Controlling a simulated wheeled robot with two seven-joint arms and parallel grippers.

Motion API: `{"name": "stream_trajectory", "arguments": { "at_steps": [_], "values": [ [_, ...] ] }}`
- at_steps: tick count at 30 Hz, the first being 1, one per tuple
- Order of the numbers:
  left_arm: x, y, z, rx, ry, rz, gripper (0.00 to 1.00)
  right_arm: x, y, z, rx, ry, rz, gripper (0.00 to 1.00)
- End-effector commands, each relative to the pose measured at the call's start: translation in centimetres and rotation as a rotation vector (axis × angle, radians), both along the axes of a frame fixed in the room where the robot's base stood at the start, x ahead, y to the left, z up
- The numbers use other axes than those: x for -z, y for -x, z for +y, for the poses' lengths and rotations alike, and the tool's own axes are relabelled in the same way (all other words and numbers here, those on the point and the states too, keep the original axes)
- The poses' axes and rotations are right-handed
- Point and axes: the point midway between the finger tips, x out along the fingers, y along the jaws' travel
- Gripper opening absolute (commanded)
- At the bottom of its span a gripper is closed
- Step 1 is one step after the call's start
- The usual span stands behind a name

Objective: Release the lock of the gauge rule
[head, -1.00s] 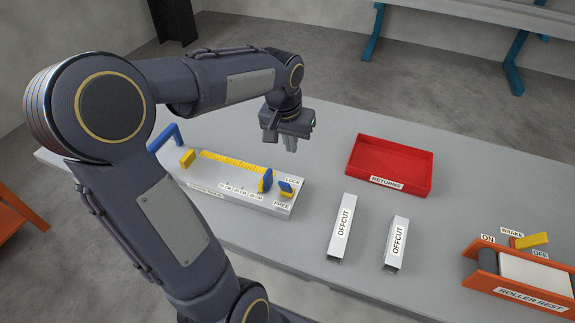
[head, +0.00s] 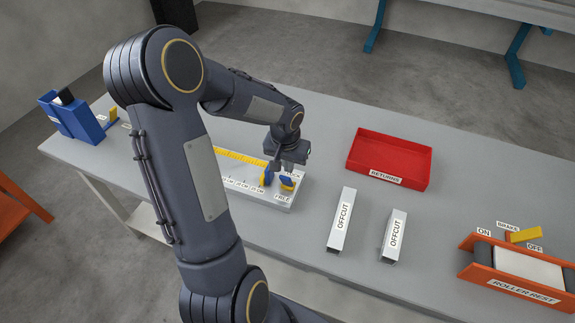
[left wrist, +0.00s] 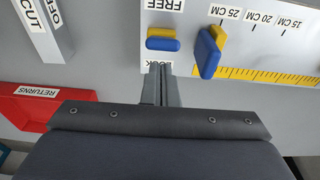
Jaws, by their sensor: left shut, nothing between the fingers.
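The gauge rule (head: 238,181) is a pale block with a yellow scale, partly behind my left arm in the head view; its scale (left wrist: 260,73) also shows in the left wrist view. Its small blue and yellow lock lever (left wrist: 163,40) sits between the FREE and LOCK labels; it also shows in the head view (head: 287,184). A blue stop (left wrist: 207,52) with a yellow part stands beside it on the scale. My left gripper (left wrist: 160,66) is shut and empty, its tips at the LOCK side of the lever, partly covering that label. I cannot tell whether they touch the lever.
A red RETURNS tray (head: 428,184) is to the right, with two OFFCUT bars (head: 342,220) (head: 394,236) in front. An orange ROLLER REST (head: 520,292) is at the far right. A blue fixture (head: 86,122) stands at the far left end.

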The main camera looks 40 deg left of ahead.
Motion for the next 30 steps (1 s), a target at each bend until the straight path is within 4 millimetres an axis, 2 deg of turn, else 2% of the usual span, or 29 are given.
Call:
{"name": "stream_trajectory", "arguments": {
  "at_steps": [5,14,22,30],
  "values": [
    [0.3,0.8,-0.3,0.000,0.001,0.000,0.00,-0.2,0.0,0.0,0.000,0.000,0.000,0.36],
    [0.3,0.8,-0.3,0.000,0.001,-0.001,0.00,-0.1,0.0,0.0,0.000,0.000,0.000,0.36],
    [1.4,2.4,-1.0,0.001,0.000,-0.003,0.00,2.4,0.0,0.0,0.000,0.000,0.000,0.36],
    [1.1,2.9,-1.0,0.000,0.002,0.007,0.00,2.2,0.0,0.0,0.000,0.000,0.000,0.36]
  ]
}}
